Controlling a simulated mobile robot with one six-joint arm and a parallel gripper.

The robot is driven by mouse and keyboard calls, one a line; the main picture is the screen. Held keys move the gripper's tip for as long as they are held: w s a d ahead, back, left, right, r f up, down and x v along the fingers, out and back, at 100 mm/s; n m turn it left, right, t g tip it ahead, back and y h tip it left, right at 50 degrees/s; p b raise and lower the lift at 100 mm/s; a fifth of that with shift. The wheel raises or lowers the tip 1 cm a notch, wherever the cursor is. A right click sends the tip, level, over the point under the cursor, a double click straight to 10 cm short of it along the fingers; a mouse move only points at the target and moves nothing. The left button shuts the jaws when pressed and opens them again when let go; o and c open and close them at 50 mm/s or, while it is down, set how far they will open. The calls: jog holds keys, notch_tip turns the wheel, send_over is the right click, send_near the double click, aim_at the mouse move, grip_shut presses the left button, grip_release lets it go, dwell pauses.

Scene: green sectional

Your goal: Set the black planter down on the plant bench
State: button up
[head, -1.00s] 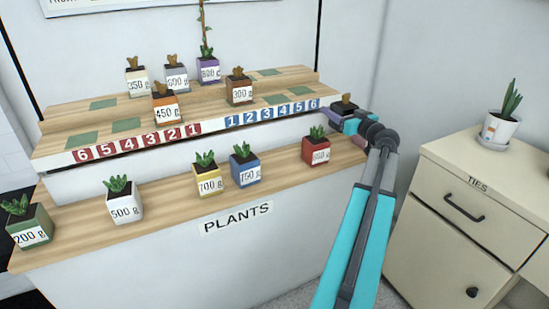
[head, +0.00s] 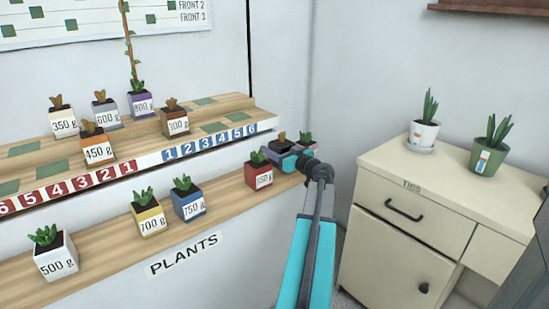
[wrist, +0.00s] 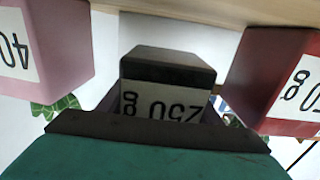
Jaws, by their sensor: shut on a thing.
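My gripper (head: 293,153) is shut on the black planter (head: 280,144), which has a brown sprout. It is at the right end of the plant bench (head: 105,254), the lower wooden ledge. In the wrist view, which is upside down, the black planter (wrist: 168,70) shows a 250 g label between my gripper's jaws (wrist: 155,125). It is between the red 850 g planter (wrist: 275,75) and a pink planter (wrist: 45,45). Whether its base touches the bench is not clear.
The red planter (head: 259,177) stands just left of my gripper, and the pink planter's green plant (head: 305,138) shows just behind it. Blue 750 g (head: 188,205) and yellow 700 g (head: 151,222) planters stand farther left. A cream cabinet (head: 400,230) is at right.

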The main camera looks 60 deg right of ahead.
jog(key=shift+f, duration=1.85)
jog(key=shift+f+b, duration=0.15)
jog(key=shift+b, duration=0.25)
jog(key=o, duration=1.2)
jog(key=shift+o, duration=0.2)
jog(key=shift+s+a+p, duration=0.1)
jog(key=shift+p, duration=0.2)
jog(key=v, duration=1.1)
jog(key=shift+s, duration=0.4)
